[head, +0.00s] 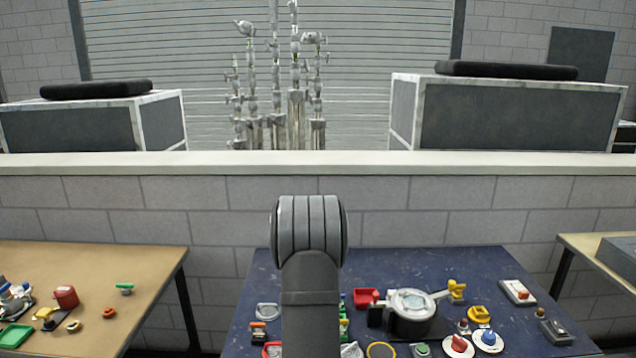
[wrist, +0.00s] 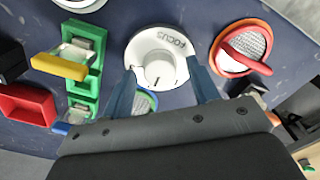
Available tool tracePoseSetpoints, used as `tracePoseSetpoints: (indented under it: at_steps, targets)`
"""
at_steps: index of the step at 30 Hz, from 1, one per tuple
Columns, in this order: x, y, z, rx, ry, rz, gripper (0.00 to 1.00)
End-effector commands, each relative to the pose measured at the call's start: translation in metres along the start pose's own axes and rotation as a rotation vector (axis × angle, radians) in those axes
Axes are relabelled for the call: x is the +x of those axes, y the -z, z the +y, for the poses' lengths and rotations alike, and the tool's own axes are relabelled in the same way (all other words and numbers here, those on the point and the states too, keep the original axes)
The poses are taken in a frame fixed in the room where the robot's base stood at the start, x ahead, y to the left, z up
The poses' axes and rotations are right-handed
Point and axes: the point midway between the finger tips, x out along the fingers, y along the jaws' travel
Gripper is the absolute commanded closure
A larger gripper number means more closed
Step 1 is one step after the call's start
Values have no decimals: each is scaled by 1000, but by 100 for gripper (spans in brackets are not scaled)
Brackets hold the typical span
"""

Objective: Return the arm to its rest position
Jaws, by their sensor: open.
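My arm (head: 310,240) rises in the middle of the head view, in front of the blue table; its gripper is hidden there. In the wrist view my gripper (wrist: 163,78) is open, with two blue fingers spread apart. A white round dial marked FOCUS (wrist: 160,52) lies between and beyond the fingertips. I see nothing held, and I cannot tell whether the fingers touch the dial.
The blue table (head: 250,310) carries several small parts, including a red tray (head: 365,298) and a round silver device (head: 412,305). The wrist view shows a yellow-handled green part (wrist: 60,66) and a red-ringed disc (wrist: 240,48). A brown table (head: 130,270) stands left; a low wall (head: 420,165) runs behind.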

Motion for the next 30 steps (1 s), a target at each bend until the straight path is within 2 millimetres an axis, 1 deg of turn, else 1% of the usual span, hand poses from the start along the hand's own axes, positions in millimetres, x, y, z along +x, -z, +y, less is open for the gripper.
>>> tracePoseSetpoints:
  at_steps: [3, 8, 9, 13, 22, 25, 28, 30]
  targets:
    - [0, 0, 0, -79, 0, 1, 45]
    - [-2, 0, 0, -149, 0, 3, 45]
    - [-6, 1, 0, -147, 0, 3, 45]
    - [-12, 0, 0, -145, 1, 1, 45]
    - [-13, 0, 0, -144, 1, 1, 45]
    - [-10, 0, 0, -143, 1, 0, 45]
    - [-1, 0, 0, -142, 2, 0, 45]
    - [0, 0, 0, -102, 0, 1, 45]
